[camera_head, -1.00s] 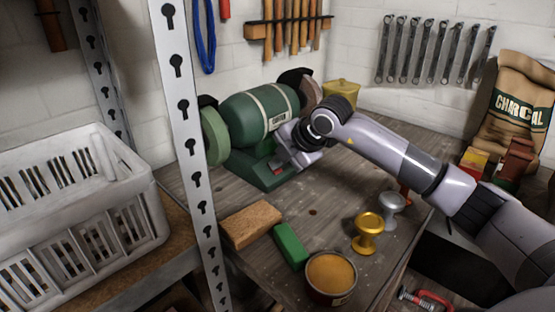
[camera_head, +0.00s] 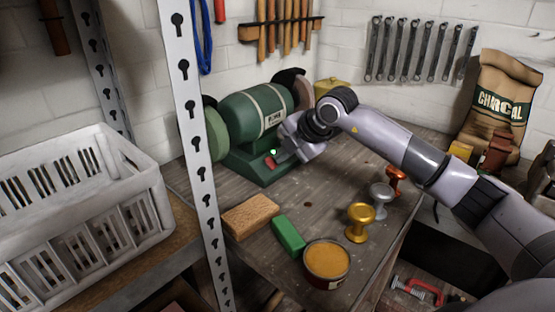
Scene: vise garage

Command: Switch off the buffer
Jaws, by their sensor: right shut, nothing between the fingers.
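The green buffer (camera_head: 254,117) stands on the wooden workbench (camera_head: 330,186), with a pale green wheel (camera_head: 216,133) on its left, partly hidden by the metal post, and another wheel (camera_head: 302,93) at its right end. A red switch (camera_head: 270,162) sits on the front of its base, and a small bright green-white spot (camera_head: 272,152) shows just above it. My right gripper (camera_head: 280,156) is shut and empty, its fingertips right beside the switch. I cannot tell whether they touch it. My left gripper is not in view.
A perforated metal post (camera_head: 190,120) rises in front of the bench's left side, beside a white crate (camera_head: 75,190). A brown block (camera_head: 250,216), green block (camera_head: 289,236), tin (camera_head: 327,264) and gold knob-shaped piece (camera_head: 360,222) lie along the front of the bench.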

